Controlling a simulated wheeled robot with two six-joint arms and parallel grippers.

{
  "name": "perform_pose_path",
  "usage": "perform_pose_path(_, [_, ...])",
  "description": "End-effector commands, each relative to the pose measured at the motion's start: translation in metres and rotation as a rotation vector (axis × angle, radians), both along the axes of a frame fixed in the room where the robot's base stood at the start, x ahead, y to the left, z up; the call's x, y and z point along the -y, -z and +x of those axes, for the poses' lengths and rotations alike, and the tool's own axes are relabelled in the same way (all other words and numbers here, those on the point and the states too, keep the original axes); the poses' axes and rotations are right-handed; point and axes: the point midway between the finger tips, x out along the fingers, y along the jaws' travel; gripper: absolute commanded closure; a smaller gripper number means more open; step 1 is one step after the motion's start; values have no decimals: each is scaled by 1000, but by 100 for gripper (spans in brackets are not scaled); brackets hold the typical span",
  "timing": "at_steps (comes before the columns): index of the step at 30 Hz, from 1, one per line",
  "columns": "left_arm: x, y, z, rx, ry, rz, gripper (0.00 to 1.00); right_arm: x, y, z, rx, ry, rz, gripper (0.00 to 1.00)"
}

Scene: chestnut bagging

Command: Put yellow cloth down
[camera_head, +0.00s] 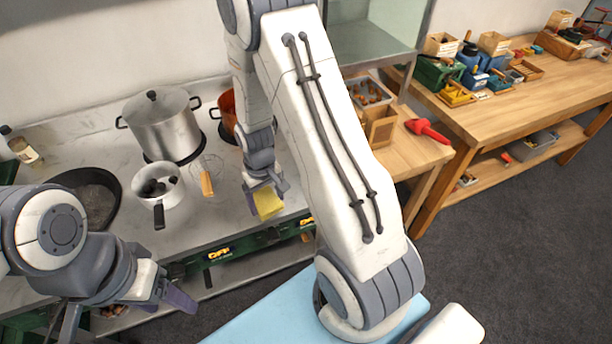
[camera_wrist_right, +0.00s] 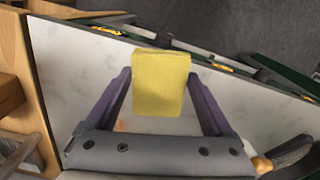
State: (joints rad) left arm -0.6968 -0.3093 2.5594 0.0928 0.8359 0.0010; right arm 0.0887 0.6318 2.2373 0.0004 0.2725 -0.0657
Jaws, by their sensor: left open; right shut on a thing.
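The yellow cloth (camera_head: 268,204) is a folded, block-like piece held at the tip of my right gripper (camera_head: 264,187), over the front part of the marble counter (camera_head: 225,228). In the right wrist view the cloth (camera_wrist_right: 160,82) sits between the two purple fingers of my right gripper (camera_wrist_right: 160,95), which is shut on it. The white counter surface (camera_wrist_right: 70,60) shows beneath; I cannot tell whether the cloth touches it. My left gripper (camera_head: 172,296) is open and empty at the lower left, in front of the counter.
A large steel pot (camera_head: 163,125), an orange pot (camera_head: 228,112), a small saucepan (camera_head: 158,190) and a dark pan (camera_head: 95,205) stand on the counter. A wooden-handled whisk (camera_head: 207,184) lies left of the cloth. A wooden table (camera_head: 410,150) adjoins at right.

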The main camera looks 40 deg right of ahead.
Motion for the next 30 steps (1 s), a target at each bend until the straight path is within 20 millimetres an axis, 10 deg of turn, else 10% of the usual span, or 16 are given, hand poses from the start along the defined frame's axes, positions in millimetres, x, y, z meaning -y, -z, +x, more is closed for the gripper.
perform_pose_path(9, [0, 20, 0, 0, 1, 0, 38, 162, -34, -30, 6, 144, -2, 66])
perform_pose_path(15, [0, 26, 0, 0, 1, 0, 38, 226, -54, -71, 3, 195, -1, 66])
perform_pose_path(21, [0, 25, 0, 0, 2, 0, 38, 239, -58, -82, -2, 204, 3, 66])
perform_pose_path(30, [0, 7, 0, 0, 1, 0, 38, 196, -22, -32, -5, 196, 4, 66])
